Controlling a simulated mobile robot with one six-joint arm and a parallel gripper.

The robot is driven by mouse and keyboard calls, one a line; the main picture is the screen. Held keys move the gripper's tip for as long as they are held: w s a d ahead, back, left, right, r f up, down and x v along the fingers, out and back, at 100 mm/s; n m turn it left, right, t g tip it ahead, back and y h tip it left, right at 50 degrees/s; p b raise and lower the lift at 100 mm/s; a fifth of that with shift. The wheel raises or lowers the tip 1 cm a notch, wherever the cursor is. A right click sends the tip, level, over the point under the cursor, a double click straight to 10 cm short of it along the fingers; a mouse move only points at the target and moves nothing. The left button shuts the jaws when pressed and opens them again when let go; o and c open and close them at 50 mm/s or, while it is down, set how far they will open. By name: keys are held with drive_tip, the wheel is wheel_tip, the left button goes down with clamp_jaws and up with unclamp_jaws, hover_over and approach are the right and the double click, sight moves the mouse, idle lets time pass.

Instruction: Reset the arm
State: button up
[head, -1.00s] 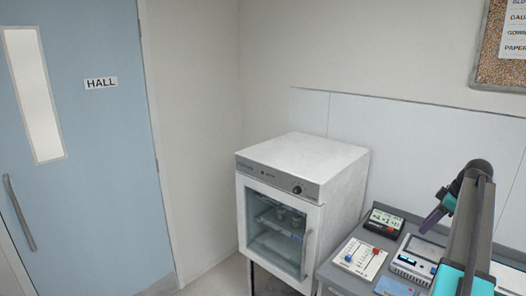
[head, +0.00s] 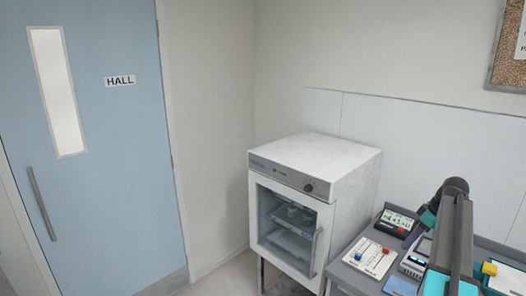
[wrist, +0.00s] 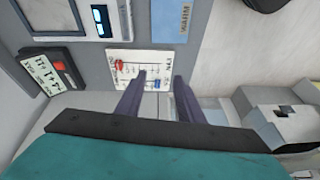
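My arm (head: 455,230) is raised over the bench at the right of the head view, bent at a dark joint at its top. In the wrist view my gripper (wrist: 159,77) shows two purple-grey fingers set apart with a clear gap between them. Nothing is held. The fingers point toward a white panel with red and blue sliders (wrist: 125,72), which also shows on the bench in the head view (head: 369,258). The wrist view does not make clear how far the fingertips are above it.
A grey bench (head: 347,274) carries a black display box with a red button (head: 395,223) and a white device with a blue screen (head: 415,258). A white cabinet with a glass door (head: 318,170) stands left of it. A blue door marked HALL (head: 110,180) is at far left.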

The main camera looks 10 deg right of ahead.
drive_tip(key=w+a+f+m+g, duration=0.1)
drive_tip(key=w+a+f, duration=0.1)
drive_tip(key=a+f, duration=0.55)
drive_tip(key=w+a+f+m, duration=0.1)
drive_tip(key=a+f, duration=0.3)
drive_tip(key=a, duration=0.6)
drive_tip(key=w+a+f+m+g, duration=0.1)
drive_tip(key=w+a+f, duration=0.1)
drive_tip(key=a+f, duration=0.55)
drive_tip(key=s+a+f+m+h, duration=0.1)
drive_tip(key=s+a+f, duration=0.3)
drive_tip(key=a, duration=0.5)
drive_tip(key=s+a+f+g+h, duration=0.1)
drive_tip(key=s+a+f, duration=0.25)
drive_tip(key=a, duration=0.55)
drive_tip(key=s+a+f+m, duration=0.1)
drive_tip(key=s+a+f, duration=0.25)
drive_tip(key=a, duration=0.55)
drive_tip(key=s+f+g+b, duration=0.6)
drive_tip(key=s+f+b, duration=0.4)
drive_tip(key=s+f, duration=1.6)
wheel_tip(320, 180, down, 3)
drive_tip(key=shift+d, duration=0.15)
